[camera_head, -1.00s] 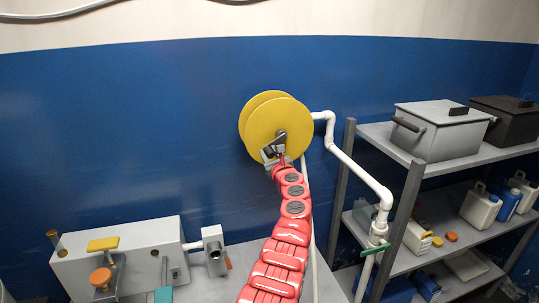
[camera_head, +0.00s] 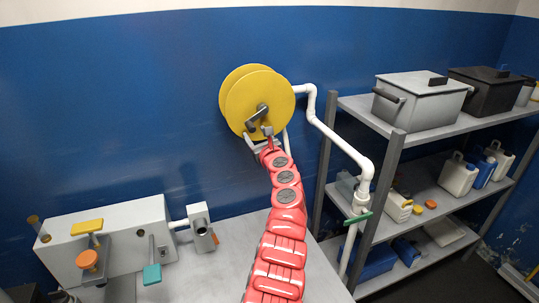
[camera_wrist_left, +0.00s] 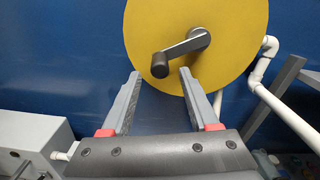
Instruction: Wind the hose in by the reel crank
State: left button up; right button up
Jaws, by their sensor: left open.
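The yellow hose reel (camera_head: 260,86) is on the blue wall, with its two discs facing me. Its dark crank (camera_head: 257,114) runs from the hub down to the left; in the left wrist view its knob (camera_wrist_left: 160,66) points at me. My left gripper (camera_head: 259,137), on the red arm, is open just below the crank. In the left wrist view its fingertips (camera_wrist_left: 160,76) stand on either side of the knob, which shows in the gap near the tips. I cannot tell whether they touch it. No hose shows clearly. My right gripper is out of view.
White pipework (camera_head: 333,132) with a green valve handle (camera_head: 358,217) runs down right of the reel. A grey shelf rack (camera_head: 388,152) with boxes and jugs stands on the right. A grey unit (camera_head: 110,245) with coloured handles sits at lower left.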

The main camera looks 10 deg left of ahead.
pick_arm(q)
jog(key=b+v, duration=0.1)
jog(key=v, duration=1.1)
jog(key=shift+s, duration=0.15)
jog(key=shift+d, duration=0.15)
dwell(0.5)
